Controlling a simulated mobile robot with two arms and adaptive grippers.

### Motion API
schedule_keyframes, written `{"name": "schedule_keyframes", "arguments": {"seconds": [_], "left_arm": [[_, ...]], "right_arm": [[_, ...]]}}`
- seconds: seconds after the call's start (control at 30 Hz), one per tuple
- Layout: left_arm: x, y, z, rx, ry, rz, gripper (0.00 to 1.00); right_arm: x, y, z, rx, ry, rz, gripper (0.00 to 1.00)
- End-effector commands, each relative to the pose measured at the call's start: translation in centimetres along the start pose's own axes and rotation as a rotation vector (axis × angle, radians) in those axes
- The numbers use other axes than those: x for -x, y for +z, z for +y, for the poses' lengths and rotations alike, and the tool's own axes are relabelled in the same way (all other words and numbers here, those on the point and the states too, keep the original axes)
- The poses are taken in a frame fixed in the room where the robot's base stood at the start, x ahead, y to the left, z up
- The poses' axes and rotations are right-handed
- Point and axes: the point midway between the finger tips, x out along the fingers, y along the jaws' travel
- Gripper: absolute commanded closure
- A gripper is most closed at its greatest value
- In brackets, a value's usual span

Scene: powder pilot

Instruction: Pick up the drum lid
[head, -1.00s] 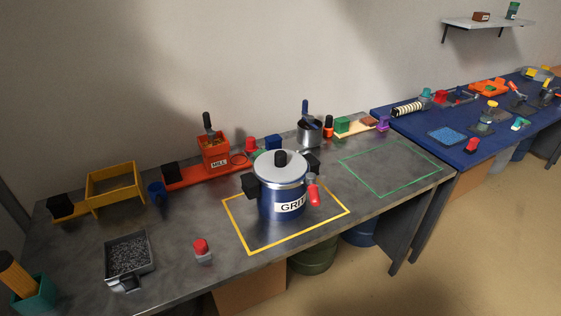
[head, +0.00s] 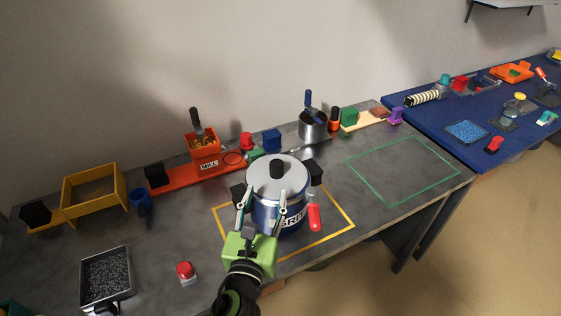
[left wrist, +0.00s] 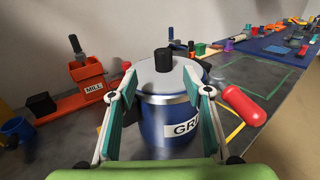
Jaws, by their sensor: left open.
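The drum lid (head: 267,180) is a silver-grey disc with a black knob (head: 277,169) on top. It sits on the blue drum (head: 264,218), which has a white label, black side blocks and a red handle (head: 314,217). The drum stands inside a yellow outline on the grey table. My left gripper (head: 262,200) is open and empty in front of the drum, its fingers pointing at it. In the left wrist view the lid (left wrist: 145,78) and knob (left wrist: 163,62) show beyond the two spread fingers (left wrist: 160,85). My right gripper is not in view.
Left of the drum are an orange mill (head: 203,151), a yellow frame (head: 92,186), a gravel tray (head: 107,277) and a red button (head: 184,269). A metal pot (head: 312,128) stands behind. The green-outlined area (head: 405,172) at right is clear.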

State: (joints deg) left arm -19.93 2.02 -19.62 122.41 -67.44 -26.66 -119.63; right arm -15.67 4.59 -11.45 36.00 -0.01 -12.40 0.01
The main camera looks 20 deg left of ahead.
Motion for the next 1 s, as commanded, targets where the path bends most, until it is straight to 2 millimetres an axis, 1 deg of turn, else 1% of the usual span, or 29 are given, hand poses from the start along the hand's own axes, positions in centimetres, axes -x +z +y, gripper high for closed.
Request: {"name": "schedule_keyframes", "arguments": {"seconds": [0.07, 0.13, 0.17, 0.3, 0.37, 0.43, 0.53, 0.63, 0.7, 0.77, 0.87, 1.0], "left_arm": [[-0.8, 0.3, -0.2, -0.015, -0.005, -0.006, 0.55], [-1.9, 0.5, -0.2, -0.016, -0.004, -0.008, 0.55], [-2.5, 0.4, -0.2, -0.015, -0.003, -0.006, 0.55], [-5.4, 0.4, -0.2, -0.011, -0.002, -0.006, 0.55], [-6.4, 0.4, -0.2, -0.011, -0.002, -0.006, 0.55], [-7.4, 0.3, -0.1, -0.011, -0.002, -0.005, 0.55], [-8.2, 0.2, -0.2, -0.009, -0.002, -0.003, 0.55], [-8.7, 0.1, -0.2, -0.009, -0.002, -0.002, 0.55], [-9.4, 0.1, -0.3, -0.007, -0.001, -0.003, 0.55], [-10.2, 0.0, -0.5, -0.007, -0.001, -0.002, 0.55], [-11.6, -0.2, -0.7, -0.007, 0.0, -0.002, 0.55], [-13.2, -0.2, -0.7, -0.008, -0.001, -0.003, 0.55]], "right_arm": [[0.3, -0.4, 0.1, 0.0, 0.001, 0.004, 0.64], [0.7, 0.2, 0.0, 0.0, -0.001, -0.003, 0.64], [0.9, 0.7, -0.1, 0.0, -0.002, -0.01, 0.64], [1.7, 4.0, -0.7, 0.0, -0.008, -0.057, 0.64], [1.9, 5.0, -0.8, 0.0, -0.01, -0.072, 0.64], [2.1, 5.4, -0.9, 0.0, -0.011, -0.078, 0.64], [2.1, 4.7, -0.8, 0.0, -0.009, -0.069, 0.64], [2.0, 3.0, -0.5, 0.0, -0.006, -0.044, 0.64], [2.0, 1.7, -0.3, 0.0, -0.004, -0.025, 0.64], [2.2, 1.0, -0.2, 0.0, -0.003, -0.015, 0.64], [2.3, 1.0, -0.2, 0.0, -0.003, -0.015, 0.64], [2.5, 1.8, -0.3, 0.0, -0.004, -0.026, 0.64]]}}
